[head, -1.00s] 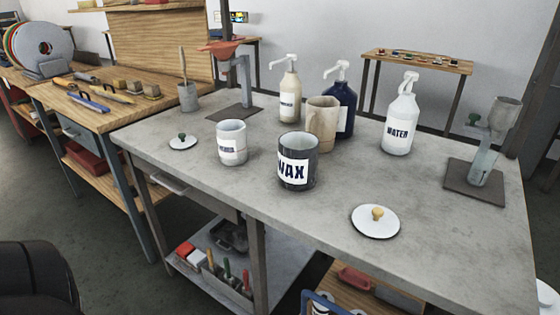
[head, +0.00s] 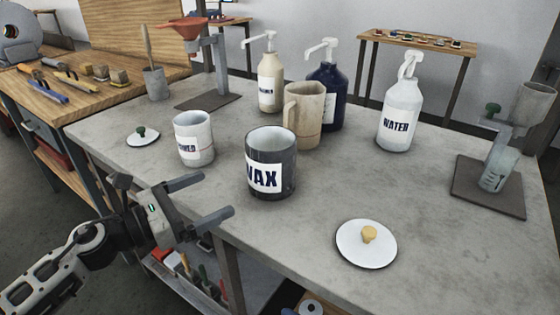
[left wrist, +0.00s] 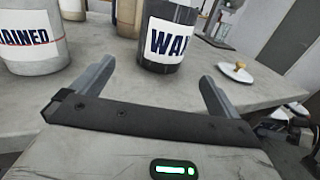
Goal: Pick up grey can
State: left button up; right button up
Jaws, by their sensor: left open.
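The grey can (head: 272,158), dark grey with a white WAX label, stands upright on the grey worktop (head: 205,245), left of the middle in the head view. Its lower part shows at the top of the left wrist view (left wrist: 168,40). My left gripper (head: 213,197) is open and empty at the table's front edge, in front of the can and to its left. In the left wrist view its two fingers (left wrist: 158,72) point towards the can, which is apart from them and beyond the tips.
A white labelled can (head: 194,140) stands left of the grey can. A beige mug (head: 303,112), a dark blue pump bottle (head: 330,95) and a WATER bottle (head: 400,115) stand behind it. A white lid (head: 366,250) lies front right. The worktop between lid and WATER bottle is clear.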

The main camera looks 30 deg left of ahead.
aim_at(250, 176)
pick_arm(q)
jog(key=p+x, duration=0.1)
jog(key=x, duration=0.3)
jog(key=p+x, duration=0.1)
jog(key=x, duration=0.3)
jog(key=shift+w+d+r, duration=0.2)
jog(key=shift+w+d, duration=0.05)
jog(key=shift+w, duration=0.1)
jog(key=shift+w+d+f, duration=0.1)
jog(key=shift+w+d, duration=0.15)
jog(key=shift+w, duration=0.1)
jog(key=p+x, duration=0.2)
jog(key=x, duration=0.2)
jog(key=shift+w+d, duration=0.15)
jog(key=shift+d, duration=0.05)
jog(key=shift+w+d, duration=0.15)
jog(key=shift+w, duration=0.1)
pick_arm(e)
jog(key=shift+s+d+r+n+h, duration=0.15)
jog(key=shift+s+d+r+n, duration=0.05)
jog(key=shift+r, duration=0.15)
jog(key=shift+s+d+r+n+h, duration=0.15)
jog(key=shift+r+n, duration=0.05)
jog(key=shift+r, duration=0.15)
pick_arm(q)
jog(key=c, duration=1)
jog(key=shift+c, duration=0.8)
jog(key=shift+r, duration=0.2)
pick_arm(e)
jog(key=shift+r, duration=0.1)
